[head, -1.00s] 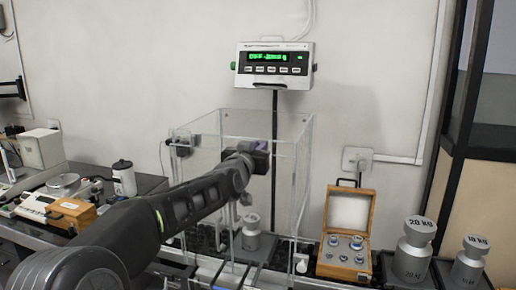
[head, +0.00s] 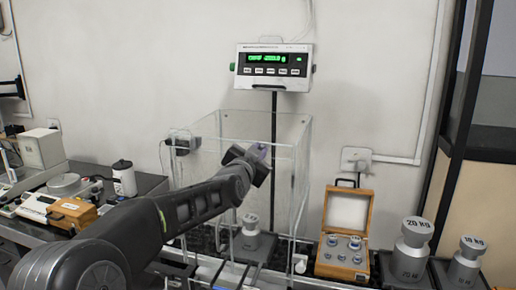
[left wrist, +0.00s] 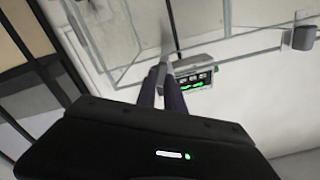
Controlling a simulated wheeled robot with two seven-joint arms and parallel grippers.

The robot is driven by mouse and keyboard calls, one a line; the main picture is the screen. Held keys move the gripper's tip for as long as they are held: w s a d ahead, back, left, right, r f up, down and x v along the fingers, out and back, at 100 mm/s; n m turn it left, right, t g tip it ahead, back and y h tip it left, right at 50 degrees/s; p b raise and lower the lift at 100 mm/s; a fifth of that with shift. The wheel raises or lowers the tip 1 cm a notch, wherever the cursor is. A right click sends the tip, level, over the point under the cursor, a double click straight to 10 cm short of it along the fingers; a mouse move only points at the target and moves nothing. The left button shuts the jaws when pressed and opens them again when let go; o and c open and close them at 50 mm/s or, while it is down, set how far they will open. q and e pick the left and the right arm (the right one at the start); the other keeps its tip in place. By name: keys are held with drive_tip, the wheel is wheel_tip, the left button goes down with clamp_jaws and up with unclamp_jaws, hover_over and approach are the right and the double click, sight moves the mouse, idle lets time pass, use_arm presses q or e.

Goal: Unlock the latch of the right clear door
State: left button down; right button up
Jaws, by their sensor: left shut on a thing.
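The clear weighing case (head: 222,122) stands on the back table below the scale display. My left arm reaches across its front, and my left gripper (head: 262,150) is at the upper front part of the case. In the left wrist view my left gripper (left wrist: 160,85) is shut, its two dark fingers close together on a small part at the clear door panel. I take this part to be the latch of the right clear door; the fingers mostly hide it. A grey weight (head: 251,236) stands inside the case. My right gripper is not in view.
The scale display (head: 275,66) is lit green on a post behind the case. A wooden box of small weights (head: 345,245) stands open to its right, with two large weights (head: 411,250) farther right. A white bottle (head: 124,180) stands on the left table.

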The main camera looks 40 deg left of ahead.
use_arm(q)
drive_tip(key=m+p, duration=0.1)
drive_tip(key=m, duration=0.7)
drive_tip(key=m+p, duration=0.1)
drive_tip(key=m, duration=0.3)
drive_tip(key=shift+w+d+f+p, duration=0.1)
drive_tip(key=shift+d+f+p, duration=0.15)
drive_tip(key=shift+f+p, duration=0.15)
drive_tip(key=c, duration=1.4)
unclamp_jaws()
drive_tip(key=shift+c, duration=0.2)
drive_tip(key=b+v, duration=0.2)
drive_tip(key=v, duration=0.5)
drive_tip(key=shift+s, duration=0.4)
drive_tip(key=shift+d, duration=0.1)
